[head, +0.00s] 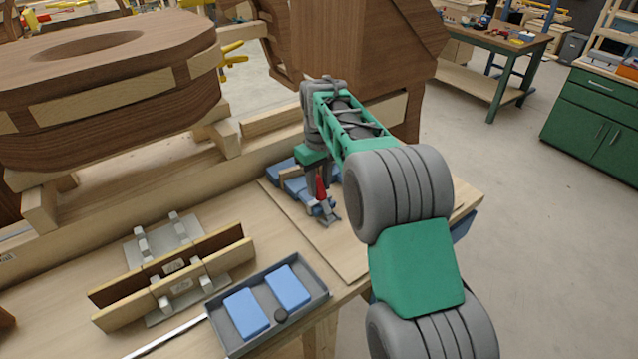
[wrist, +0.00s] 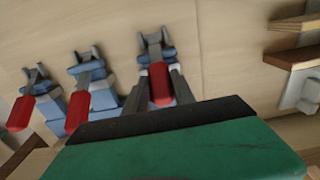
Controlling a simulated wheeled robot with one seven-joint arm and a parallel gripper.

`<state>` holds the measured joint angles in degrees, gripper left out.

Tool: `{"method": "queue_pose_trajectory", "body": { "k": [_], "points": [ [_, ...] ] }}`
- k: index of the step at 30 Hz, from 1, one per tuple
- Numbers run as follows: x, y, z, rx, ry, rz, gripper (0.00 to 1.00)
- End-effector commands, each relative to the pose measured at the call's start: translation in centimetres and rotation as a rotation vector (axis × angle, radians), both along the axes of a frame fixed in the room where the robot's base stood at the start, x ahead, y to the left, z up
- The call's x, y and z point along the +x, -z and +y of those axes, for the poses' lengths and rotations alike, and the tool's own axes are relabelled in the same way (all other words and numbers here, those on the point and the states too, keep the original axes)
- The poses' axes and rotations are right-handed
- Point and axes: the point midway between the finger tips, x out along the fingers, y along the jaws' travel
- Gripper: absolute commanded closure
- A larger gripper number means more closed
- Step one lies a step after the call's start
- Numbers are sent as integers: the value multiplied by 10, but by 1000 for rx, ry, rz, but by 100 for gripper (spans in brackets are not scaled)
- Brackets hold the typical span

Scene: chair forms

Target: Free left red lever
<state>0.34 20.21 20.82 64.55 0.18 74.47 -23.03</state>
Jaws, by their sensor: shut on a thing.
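Three toggle clamps with red levers show in the wrist view. The right-hand red lever (wrist: 160,84) sits between the two grey fingers of my gripper (wrist: 159,92), which is shut on it. The middle red lever (wrist: 77,112) and the far-left red lever (wrist: 20,114) are apart from my gripper. In the head view, my gripper (head: 318,187) points down at the held red lever (head: 321,189), which stands steeply. My wrist and forearm hide the other levers there.
Blue blocks (head: 280,171) lie beside the clamps on the wooden board (head: 352,244). A grey tray (head: 316,293) with two blue blocks and a wood-faced fixture (head: 178,285) stand nearer on the bench. A large wooden chair form (head: 110,75) rises behind.

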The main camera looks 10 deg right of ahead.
Motion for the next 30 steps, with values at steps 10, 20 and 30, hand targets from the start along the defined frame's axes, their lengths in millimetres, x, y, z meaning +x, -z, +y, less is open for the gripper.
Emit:
{"method": "queue_pose_trajectory", "body": {
  "k": [10, 20, 30],
  "points": [
    [0, 0, 0, 0, 0, -1, 100],
    [0, 0, 0, -1, 1, -1, 100],
    [0, -1, 0, 0, 1, -2, 100]
  ]
}}
